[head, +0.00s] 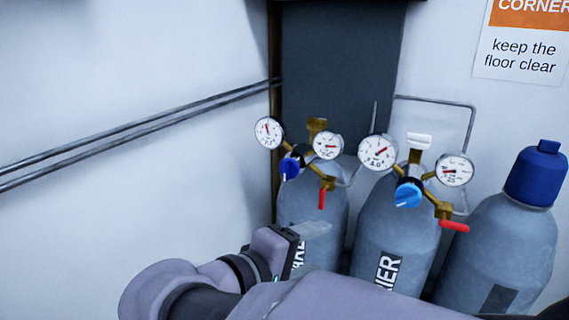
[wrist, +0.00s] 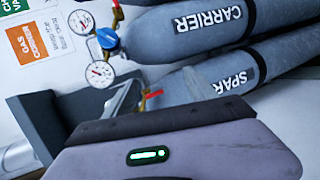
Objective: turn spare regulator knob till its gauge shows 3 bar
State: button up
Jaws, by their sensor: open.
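The spare cylinder (head: 315,205) stands at the left, its label partly hidden by my arm. Its regulator has a dark blue knob (head: 289,169), a left gauge (head: 269,131) with its needle near upright, and a right gauge (head: 328,146) with its needle roughly sideways. The dial figures are too small to read. My gripper (head: 312,230) is open, below and slightly right of the knob in the picture, apart from it. In the wrist view a grey finger (wrist: 62,120) covers most of the spare regulator; the spare cylinder (wrist: 205,82) and a red lever (wrist: 151,97) show beyond.
The carrier cylinder (head: 395,235) stands close on the right, with a light blue knob (head: 408,194), two gauges and a red lever (head: 454,226). The spare's red lever (head: 322,199) hangs below its regulator. A blue-capped cylinder (head: 500,255) stands far right. Wall pipes (head: 140,131) run left.

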aim_at(285, 172)
jog(key=a+r+n+t+y, duration=0.1)
jog(key=a+r+n+t, duration=0.15)
jog(key=a, duration=0.45)
jog(key=a+r+n+t+y, duration=0.1)
jog(key=a+r+t, duration=0.25)
jog(key=a, duration=0.25)
jog(key=x, duration=0.6)
jog(key=b+x, duration=0.1)
jog(key=x, duration=0.5)
jog(key=f+x, duration=0.1)
jog(key=x, duration=0.5)
jog(key=shift+a+b, duration=0.1)
jog(key=shift+b, duration=0.3)
jog(key=c, duration=1.4)
jog(key=m+b, duration=0.1)
jog(key=b, duration=0.2)
jog(key=shift+f, duration=0.35)
jog(key=shift+m+b, duration=0.25)
jog(key=shift+b, duration=0.8)
jog(key=shift+r, duration=0.4)
jog(key=o, duration=1.4)
jog(key=shift+s, duration=0.1)
